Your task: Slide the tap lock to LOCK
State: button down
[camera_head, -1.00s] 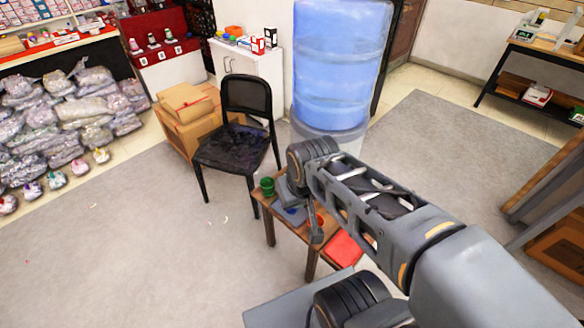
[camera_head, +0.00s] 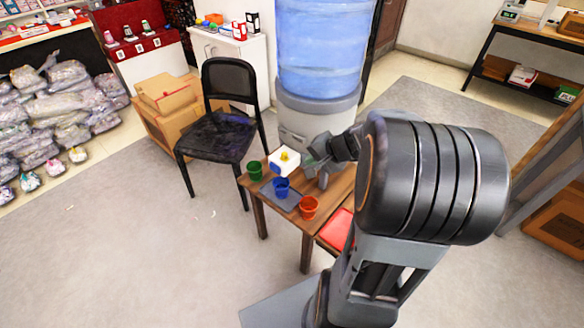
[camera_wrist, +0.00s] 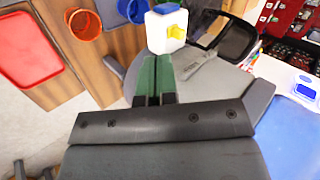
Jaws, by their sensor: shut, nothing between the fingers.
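A small white container (camera_head: 284,163) with a yellow tap (camera_head: 285,156) stands on the wooden table. In the wrist view the container (camera_wrist: 165,30) has a blue cap (camera_wrist: 166,7), and the yellow tap (camera_wrist: 177,32) faces my side. The tap's lock setting is too small to read. My gripper (camera_head: 312,166) is just right of the container in the head view. In the wrist view my gripper (camera_wrist: 156,60) has its green fingers together and empty, with the tips just below the container. Whether they touch it I cannot tell.
A green cup (camera_head: 255,170), a blue cup (camera_head: 282,187) and a red-orange cup (camera_head: 309,207) stand on the table (camera_head: 262,214). A red tray (camera_head: 337,229) is at its near right. A water dispenser (camera_head: 318,110) stands behind and a black chair (camera_head: 220,140) to the left.

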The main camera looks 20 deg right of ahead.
jog(key=d, duration=0.1)
jog(key=d+f+m, duration=0.1)
jog(key=w+d+f+m+t, duration=0.1)
jog(key=d, duration=0.1)
jog(key=shift+h, duration=0.3)
jog(key=shift+a+b, duration=0.1)
jog(key=shift+b, duration=0.2)
jog(key=b, duration=0.1)
send_near(287, 159)
jog(key=x, duration=0.5)
jog(key=shift+s+f, duration=0.3)
jog(key=shift+f, duration=0.15)
jog(key=shift+w+a, duration=0.3)
jog(key=shift+w, duration=0.45)
